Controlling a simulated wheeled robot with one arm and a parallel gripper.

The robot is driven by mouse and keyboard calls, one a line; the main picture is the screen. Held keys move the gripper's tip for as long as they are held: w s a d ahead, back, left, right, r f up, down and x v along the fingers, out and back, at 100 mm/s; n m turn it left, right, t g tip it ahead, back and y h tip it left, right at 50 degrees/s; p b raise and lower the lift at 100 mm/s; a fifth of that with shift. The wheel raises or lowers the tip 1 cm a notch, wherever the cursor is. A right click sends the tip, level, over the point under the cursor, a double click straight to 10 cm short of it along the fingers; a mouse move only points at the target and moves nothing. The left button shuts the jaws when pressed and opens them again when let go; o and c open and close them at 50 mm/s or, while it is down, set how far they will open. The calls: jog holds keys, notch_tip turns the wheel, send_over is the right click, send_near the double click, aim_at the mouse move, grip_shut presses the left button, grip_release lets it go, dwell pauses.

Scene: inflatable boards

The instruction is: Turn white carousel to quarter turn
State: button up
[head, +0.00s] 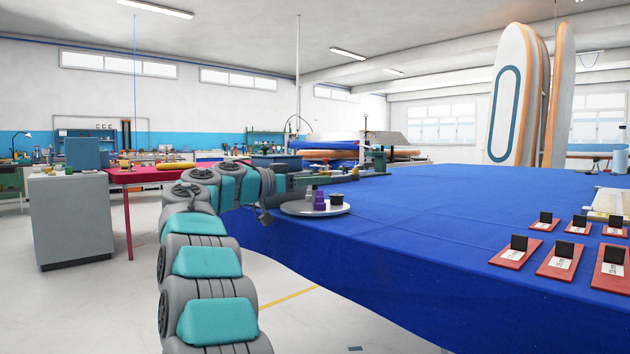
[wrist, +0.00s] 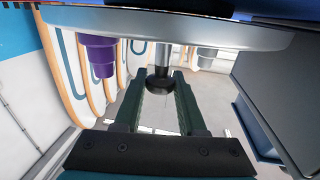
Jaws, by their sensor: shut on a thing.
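The white carousel (head: 301,209) is a round, thin disc at the left edge of the blue-covered table. In the wrist view its rim (wrist: 200,34) crosses the top of the picture, which looks upside down. A purple cup (wrist: 100,55) stands on the disc; purple pieces (head: 319,203) and a dark cup (head: 336,201) show on it in the head view. A metal post with a black knob (wrist: 161,84) rises from the disc. My gripper (wrist: 162,78) is shut on this knob, one dark green finger on each side. The fingertips are hard to make out in the head view.
The blue table (head: 400,230) spreads to the right, with a large bare area. Red trays with dark upright cards (head: 560,262) lie near its right edge. A grey cabinet (head: 72,220) and a red table (head: 140,177) stand at left. Tall boards (head: 510,95) stand behind.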

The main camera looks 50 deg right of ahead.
grip_shut()
dwell(0.9)
